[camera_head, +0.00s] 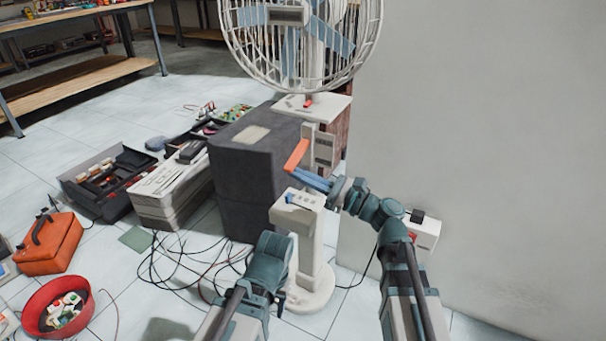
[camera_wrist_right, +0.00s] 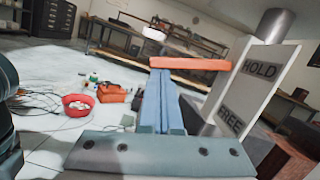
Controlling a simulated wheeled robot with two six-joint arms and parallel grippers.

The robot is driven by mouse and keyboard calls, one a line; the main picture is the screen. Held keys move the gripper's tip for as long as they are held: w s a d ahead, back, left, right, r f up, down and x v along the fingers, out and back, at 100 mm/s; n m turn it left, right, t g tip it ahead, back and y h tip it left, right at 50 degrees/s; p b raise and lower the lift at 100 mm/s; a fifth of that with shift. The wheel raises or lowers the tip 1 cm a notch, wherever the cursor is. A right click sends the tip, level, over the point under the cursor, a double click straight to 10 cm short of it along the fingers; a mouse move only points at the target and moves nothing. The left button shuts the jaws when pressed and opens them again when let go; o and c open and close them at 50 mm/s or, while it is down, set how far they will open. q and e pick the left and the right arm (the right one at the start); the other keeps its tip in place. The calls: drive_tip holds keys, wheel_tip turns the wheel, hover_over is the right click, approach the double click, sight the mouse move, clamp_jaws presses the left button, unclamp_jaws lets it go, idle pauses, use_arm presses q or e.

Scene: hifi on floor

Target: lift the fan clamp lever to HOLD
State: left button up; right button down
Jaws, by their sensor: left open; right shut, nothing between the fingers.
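The orange clamp lever (camera_head: 296,155) sticks out from the white label plate (camera_head: 324,150) below the fan (camera_head: 298,40). In the right wrist view the lever (camera_wrist_right: 190,63) stands level with the word HOLD, with FREE lower on the plate (camera_wrist_right: 246,88). My right gripper (camera_head: 288,172) is shut and empty. Its blue fingers (camera_wrist_right: 160,72) reach just under the lever; I cannot tell whether they touch it. My left gripper (camera_head: 275,242) is low, by the fan's stand and away from the lever; its fingers are not clearly seen.
A dark grey box (camera_head: 245,165) stands left of the lever. Loose black cables (camera_head: 175,262) lie on the floor. A red bowl (camera_head: 35,310) is at lower left. A grey wall (camera_head: 490,150) fills the right.

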drive_tip(key=shift+s+a+r+m, duration=0.1)
drive_tip(key=shift+s+r+m, duration=0.15)
drive_tip(key=shift+r+m, duration=0.25)
drive_tip(key=shift+a+r+p, duration=0.1)
drive_tip(key=shift+r+p, duration=0.3)
drive_tip(key=shift+p, duration=0.2)
drive_tip(key=f+b, duration=0.5)
drive_tip(key=shift+s+d+f, duration=0.1)
drive_tip(key=shift+s+d, duration=0.1)
drive_tip(key=b+v, duration=0.1)
drive_tip(key=v, duration=0.8)
drive_tip(key=shift+s+r+b, duration=0.3)
drive_tip(key=shift+s+b, duration=0.05)
drive_tip(key=shift+s, duration=0.05)
